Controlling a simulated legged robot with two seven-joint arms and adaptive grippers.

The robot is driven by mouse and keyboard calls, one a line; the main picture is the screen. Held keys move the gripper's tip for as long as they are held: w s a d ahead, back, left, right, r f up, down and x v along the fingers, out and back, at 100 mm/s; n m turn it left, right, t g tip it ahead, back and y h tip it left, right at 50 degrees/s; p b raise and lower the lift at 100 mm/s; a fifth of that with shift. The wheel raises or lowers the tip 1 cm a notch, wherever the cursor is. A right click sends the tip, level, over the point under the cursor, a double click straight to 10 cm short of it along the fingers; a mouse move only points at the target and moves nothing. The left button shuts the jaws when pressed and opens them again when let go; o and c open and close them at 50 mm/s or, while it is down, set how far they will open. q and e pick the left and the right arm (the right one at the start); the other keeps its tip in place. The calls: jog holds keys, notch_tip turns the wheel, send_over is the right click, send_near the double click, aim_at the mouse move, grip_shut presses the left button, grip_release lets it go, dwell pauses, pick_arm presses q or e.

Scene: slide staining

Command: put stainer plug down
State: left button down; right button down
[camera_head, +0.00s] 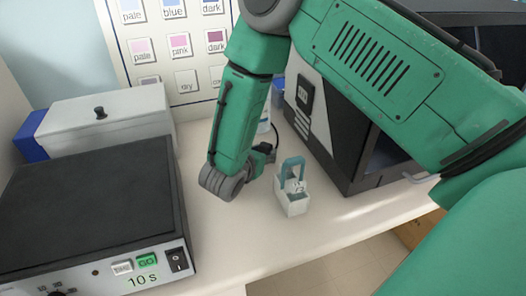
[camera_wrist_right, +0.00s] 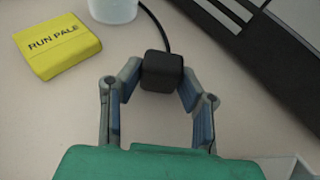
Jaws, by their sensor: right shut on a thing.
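The stainer plug is a small black block (camera_wrist_right: 162,71) with a black cable running up from it in the right wrist view. My right gripper (camera_wrist_right: 160,76) has its two fingertips closed on the sides of the plug. In the head view the right gripper (camera_head: 258,160) points to the right over the white bench, and the dark plug (camera_head: 264,148) shows partly at its tips. I cannot tell whether the plug touches the bench. My left gripper is not in view.
A white holder with a teal handle (camera_head: 292,197) stands close to the right gripper. A black-topped device (camera_head: 95,205) reading "10 s" is at left; a black-and-white machine (camera_head: 345,140) is at right. A yellow "RUN PALE" block (camera_wrist_right: 57,46) and a pale container (camera_wrist_right: 113,10) lie near the plug.

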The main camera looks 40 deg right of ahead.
jog(key=shift+f, duration=0.35)
jog(key=c, duration=1.1)
grip_release()
jog(key=shift+r+p, duration=0.3)
jog(key=shift+r, duration=0.2)
jog(key=v, duration=0.7)
jog(key=shift+a+r+b, duration=0.1)
jog(key=shift+a+b, duration=0.25)
jog(key=shift+s+d, duration=0.1)
